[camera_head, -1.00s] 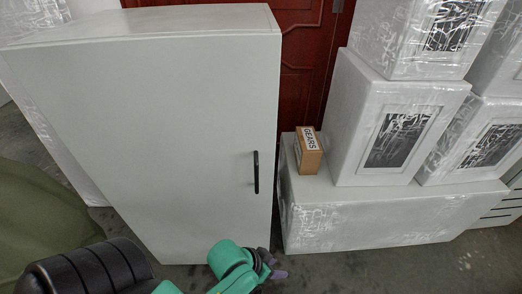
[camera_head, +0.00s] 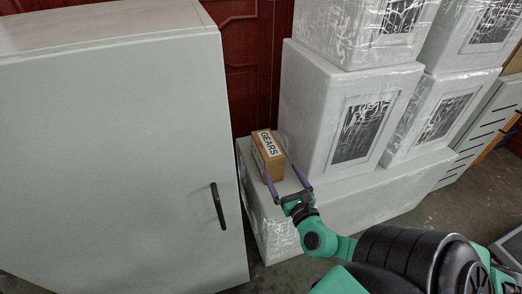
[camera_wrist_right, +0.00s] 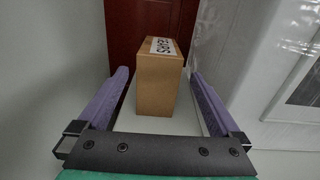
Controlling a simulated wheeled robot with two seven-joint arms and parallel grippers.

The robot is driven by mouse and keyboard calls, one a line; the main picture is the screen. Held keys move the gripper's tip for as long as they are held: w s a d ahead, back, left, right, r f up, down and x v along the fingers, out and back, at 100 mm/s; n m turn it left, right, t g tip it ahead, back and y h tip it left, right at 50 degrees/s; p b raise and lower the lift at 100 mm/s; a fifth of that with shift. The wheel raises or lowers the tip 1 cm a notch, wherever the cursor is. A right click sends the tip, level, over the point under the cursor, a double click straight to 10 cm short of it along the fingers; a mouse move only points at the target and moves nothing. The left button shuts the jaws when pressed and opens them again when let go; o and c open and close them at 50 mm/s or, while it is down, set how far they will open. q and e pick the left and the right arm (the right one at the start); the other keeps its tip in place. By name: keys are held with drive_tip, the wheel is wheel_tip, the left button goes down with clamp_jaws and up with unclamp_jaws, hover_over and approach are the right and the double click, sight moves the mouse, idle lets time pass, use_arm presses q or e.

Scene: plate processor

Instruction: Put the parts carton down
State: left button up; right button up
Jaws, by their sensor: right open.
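The parts carton (camera_head: 269,160) is a small brown box with a white label reading GEARS. It stands upright on the left end of a long white wrapped box (camera_head: 345,205). My right gripper (camera_head: 280,171) is open, with its purple fingers pointing at the carton from the front. In the right wrist view, the carton (camera_wrist_right: 156,85) stands between and beyond the fingertips, with gaps on both sides. The carton's back and underside are hidden. My left gripper is not in view.
A large grey cabinet (camera_head: 110,150) with a black handle (camera_head: 218,206) stands close on the left. Tall wrapped white boxes (camera_head: 345,110) are stacked right of the carton. A dark red door (camera_head: 248,75) is behind. Grey floor (camera_head: 460,205) shows at the right.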

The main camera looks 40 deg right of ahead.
sight(267, 146)
drive_tip(key=b+x, duration=0.2)
drive_tip(key=x, duration=0.6)
drive_tip(key=shift+w+d, duration=0.15)
drive_tip(key=shift+w, duration=0.05)
drive_tip(key=b+x, duration=0.1)
drive_tip(key=x, duration=0.3)
drive_tip(key=shift+w, duration=0.35)
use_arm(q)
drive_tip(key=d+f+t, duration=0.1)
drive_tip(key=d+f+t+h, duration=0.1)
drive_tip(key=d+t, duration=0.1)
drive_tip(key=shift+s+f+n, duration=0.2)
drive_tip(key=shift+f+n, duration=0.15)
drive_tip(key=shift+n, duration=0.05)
use_arm(e)
drive_tip(key=shift+c, duration=0.3)
drive_tip(key=shift+r, duration=0.1)
clamp_jaws()
